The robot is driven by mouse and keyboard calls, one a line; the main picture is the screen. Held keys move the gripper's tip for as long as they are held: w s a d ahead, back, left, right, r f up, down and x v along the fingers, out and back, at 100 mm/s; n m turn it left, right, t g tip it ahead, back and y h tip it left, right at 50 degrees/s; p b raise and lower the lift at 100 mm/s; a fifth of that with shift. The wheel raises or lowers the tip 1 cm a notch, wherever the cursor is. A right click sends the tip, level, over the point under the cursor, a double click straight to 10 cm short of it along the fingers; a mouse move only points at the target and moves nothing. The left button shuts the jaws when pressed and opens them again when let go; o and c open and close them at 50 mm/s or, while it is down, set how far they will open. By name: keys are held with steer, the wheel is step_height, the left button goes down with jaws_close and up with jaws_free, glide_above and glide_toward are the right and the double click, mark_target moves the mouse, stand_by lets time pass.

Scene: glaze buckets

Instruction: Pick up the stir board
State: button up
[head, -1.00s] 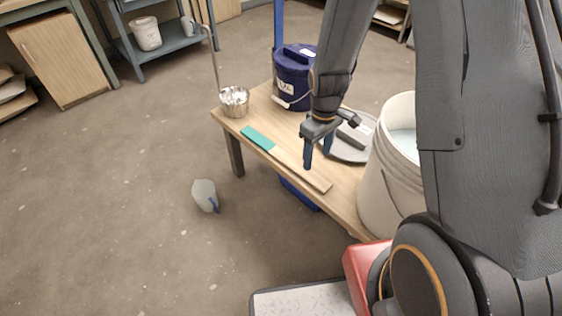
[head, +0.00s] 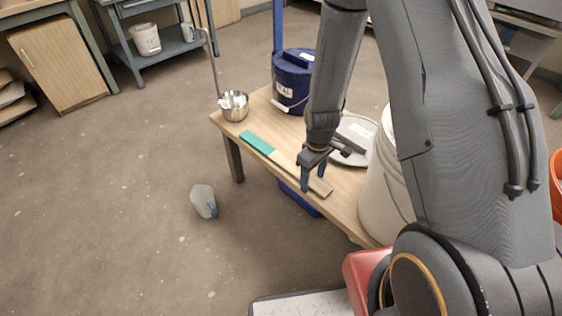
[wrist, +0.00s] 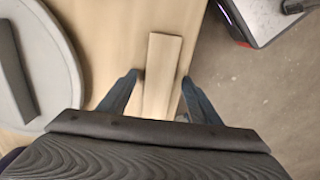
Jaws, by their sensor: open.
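The stir board is a long flat wooden board with a teal end (head: 257,143) and a bare wood end (head: 320,186). It lies flat along the near edge of the wooden bench. My gripper (head: 312,185) is open over the bare wood part, its blue fingers pointing down. In the wrist view, the board (wrist: 162,65) runs between the two spread fingers of my gripper (wrist: 160,88), one on each side. I cannot tell exactly how high the fingertips are above the bench.
On the bench (head: 343,212) stand a metal pot (head: 235,112) with a ladle, a dark blue bucket (head: 288,85), a grey lid (head: 355,135) and a large white bucket (head: 378,205). Open floor lies left of the bench.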

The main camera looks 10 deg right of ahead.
steer(key=c, duration=1.4)
steer(key=shift+r, duration=0.1)
